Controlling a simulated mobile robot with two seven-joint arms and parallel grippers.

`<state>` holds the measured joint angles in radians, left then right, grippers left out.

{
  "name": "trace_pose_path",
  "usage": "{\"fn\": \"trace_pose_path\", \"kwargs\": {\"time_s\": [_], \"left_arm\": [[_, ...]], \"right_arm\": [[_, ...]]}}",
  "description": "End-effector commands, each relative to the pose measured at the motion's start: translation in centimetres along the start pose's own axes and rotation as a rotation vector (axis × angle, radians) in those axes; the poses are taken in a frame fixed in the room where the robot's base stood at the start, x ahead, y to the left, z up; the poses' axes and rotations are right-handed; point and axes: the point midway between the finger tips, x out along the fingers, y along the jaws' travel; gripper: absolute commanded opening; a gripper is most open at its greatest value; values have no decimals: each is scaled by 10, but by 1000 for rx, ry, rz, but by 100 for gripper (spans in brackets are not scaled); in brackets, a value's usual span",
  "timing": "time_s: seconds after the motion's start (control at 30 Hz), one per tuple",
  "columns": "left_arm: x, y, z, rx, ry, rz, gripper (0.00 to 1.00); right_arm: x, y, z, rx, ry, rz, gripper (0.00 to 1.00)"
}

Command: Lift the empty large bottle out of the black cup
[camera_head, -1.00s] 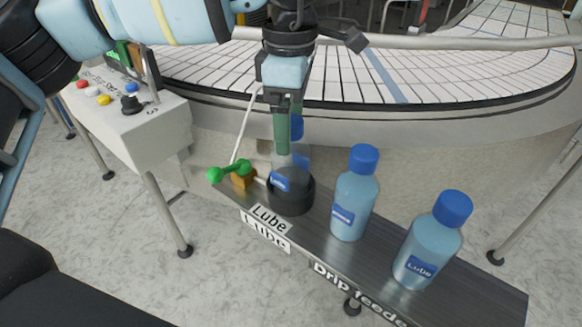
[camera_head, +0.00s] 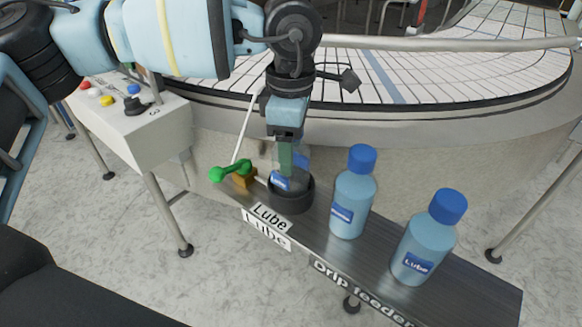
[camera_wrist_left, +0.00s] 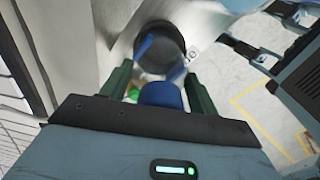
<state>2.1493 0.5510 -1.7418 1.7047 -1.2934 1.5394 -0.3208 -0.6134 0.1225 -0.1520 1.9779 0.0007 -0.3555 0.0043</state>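The empty large bottle (camera_head: 281,181), clear with a blue label, stands in the black cup (camera_head: 293,199) on the drip feeder. My left gripper (camera_head: 287,170) points down over it, its green fingers at the bottle's upper part. In the left wrist view the blue cap (camera_wrist_left: 160,95) lies between the two spread fingers (camera_wrist_left: 158,88), with a visible gap on the left finger's side. The black cup (camera_wrist_left: 160,30) shows beyond. In the head view the gripper hides most of the cap.
A green lever (camera_head: 230,170) is left of the cup. A conveyor (camera_head: 440,75) curves behind; a button box (camera_head: 145,125) stands left.

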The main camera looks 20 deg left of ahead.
Motion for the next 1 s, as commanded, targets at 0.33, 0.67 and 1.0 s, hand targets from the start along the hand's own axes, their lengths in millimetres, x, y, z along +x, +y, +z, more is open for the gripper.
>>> {"fn": "trace_pose_path", "kwargs": {"time_s": [0.33,0.67,1.0], "left_arm": [[0,0,0,0,0,0,27],[-24,0,0,0,-2,2,27],[-83,1,1,0,0,0,27]], "right_arm": [[1,-3,-1,13,2,1,36],[1,-3,2,14,-4,0,36],[2,-2,9,5,-17,-2,36]]}}
